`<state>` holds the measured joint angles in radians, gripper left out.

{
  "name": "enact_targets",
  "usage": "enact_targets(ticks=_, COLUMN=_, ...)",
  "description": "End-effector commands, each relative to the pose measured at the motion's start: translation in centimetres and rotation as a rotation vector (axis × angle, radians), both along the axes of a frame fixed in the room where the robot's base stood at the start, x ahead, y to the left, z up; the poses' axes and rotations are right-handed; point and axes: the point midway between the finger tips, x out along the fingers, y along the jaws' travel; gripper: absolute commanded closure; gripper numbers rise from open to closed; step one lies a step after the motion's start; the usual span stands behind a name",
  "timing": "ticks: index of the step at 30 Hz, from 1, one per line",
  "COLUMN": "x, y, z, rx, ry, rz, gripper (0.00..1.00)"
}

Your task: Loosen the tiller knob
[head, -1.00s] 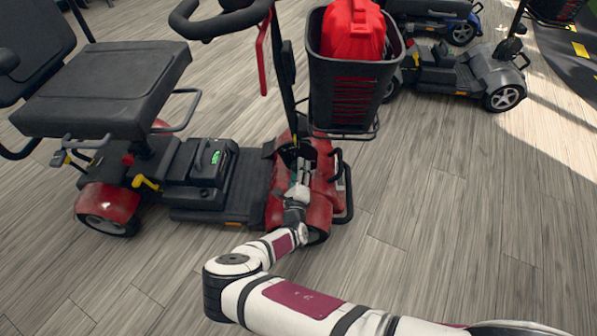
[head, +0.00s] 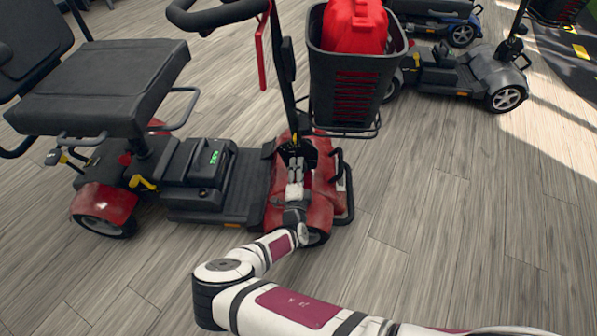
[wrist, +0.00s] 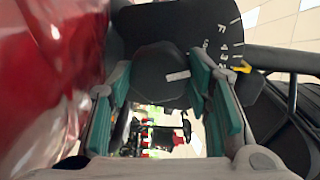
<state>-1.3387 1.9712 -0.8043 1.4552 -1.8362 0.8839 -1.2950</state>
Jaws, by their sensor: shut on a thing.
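The dark round tiller knob (wrist: 160,85) sits at the centre of the wrist view, in front of a black plate (wrist: 190,28) with white marks and a yellow pointer (wrist: 241,68). My gripper (wrist: 162,88) has its teal-padded fingers on both sides of the knob and is shut on it. In the head view my gripper (head: 295,174) reaches the foot of the tiller (head: 290,85) on the red scooter's front. The knob itself is hidden there by the fingers.
The red scooter's shiny body (wrist: 45,85) is close on the left in the wrist view. A black basket (head: 352,85) with a red container (head: 354,28) hangs above and right of my gripper. A black seat (head: 100,85) stands left. Wood-look floor (head: 460,220) is clear to the right.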

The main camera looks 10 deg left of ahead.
Motion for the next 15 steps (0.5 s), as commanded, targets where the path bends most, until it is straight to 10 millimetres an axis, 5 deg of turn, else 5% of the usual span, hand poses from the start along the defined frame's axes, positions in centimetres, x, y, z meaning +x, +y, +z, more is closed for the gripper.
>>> enact_targets(ticks=15, x=0.02, y=-0.09, z=-0.06, rx=-0.059, ry=-0.001, rz=-0.002, gripper=0.83)
